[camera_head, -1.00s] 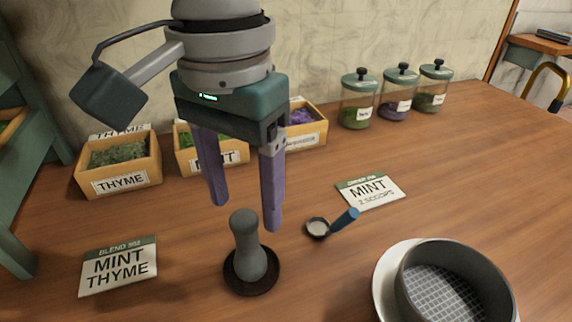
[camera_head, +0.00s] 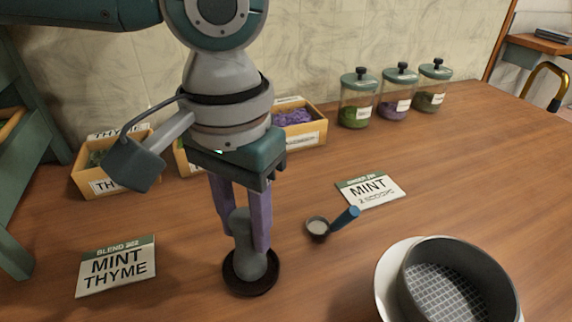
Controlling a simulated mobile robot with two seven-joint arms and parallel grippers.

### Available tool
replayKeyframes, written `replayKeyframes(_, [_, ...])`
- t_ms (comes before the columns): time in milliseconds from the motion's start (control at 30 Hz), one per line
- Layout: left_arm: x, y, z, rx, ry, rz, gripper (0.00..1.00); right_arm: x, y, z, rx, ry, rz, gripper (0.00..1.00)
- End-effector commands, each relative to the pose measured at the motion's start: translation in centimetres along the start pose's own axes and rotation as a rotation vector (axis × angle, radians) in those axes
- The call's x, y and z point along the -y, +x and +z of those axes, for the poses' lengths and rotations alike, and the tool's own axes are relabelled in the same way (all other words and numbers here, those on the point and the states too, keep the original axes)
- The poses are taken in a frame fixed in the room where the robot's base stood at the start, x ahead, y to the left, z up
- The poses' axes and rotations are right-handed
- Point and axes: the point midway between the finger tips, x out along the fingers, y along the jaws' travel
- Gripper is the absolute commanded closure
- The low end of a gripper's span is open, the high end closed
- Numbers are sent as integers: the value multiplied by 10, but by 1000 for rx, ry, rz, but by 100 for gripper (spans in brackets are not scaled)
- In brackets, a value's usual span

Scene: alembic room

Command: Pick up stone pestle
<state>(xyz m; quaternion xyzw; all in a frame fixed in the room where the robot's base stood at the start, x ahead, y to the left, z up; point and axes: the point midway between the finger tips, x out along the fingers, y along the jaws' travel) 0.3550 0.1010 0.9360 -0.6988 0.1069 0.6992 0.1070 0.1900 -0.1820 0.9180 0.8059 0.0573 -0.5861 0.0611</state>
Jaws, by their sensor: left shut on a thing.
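The grey stone pestle (camera_head: 243,250) stands upright in a small dark round dish (camera_head: 248,290) on the wooden table. My left gripper (camera_head: 242,238) comes down from above with its purple fingers on either side of the pestle's upper part. It is shut on the pestle. The pestle's wide lower end still sits in the dish. My right gripper is not in view.
A scoop with a blue handle (camera_head: 345,218) and a mint card (camera_head: 371,190) lie to the right. A sieve (camera_head: 455,285) on a white plate is at front right. A mint thyme card (camera_head: 117,267) stands left. Herb boxes (camera_head: 300,135) and lidded jars (camera_head: 357,100) line the back.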

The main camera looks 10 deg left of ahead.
Motion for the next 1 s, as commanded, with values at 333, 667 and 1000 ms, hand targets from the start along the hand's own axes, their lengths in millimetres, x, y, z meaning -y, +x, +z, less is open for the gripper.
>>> replayKeyframes(333, [0, 0, 0, 0, 0, 0, 100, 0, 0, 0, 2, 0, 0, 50])
replayKeyframes(667, [0, 0, 0, 0, 0, 0, 100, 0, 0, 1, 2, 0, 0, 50])
replayKeyframes(1000, [0, 0, 0, 0, 0, 0, 100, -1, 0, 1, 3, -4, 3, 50])
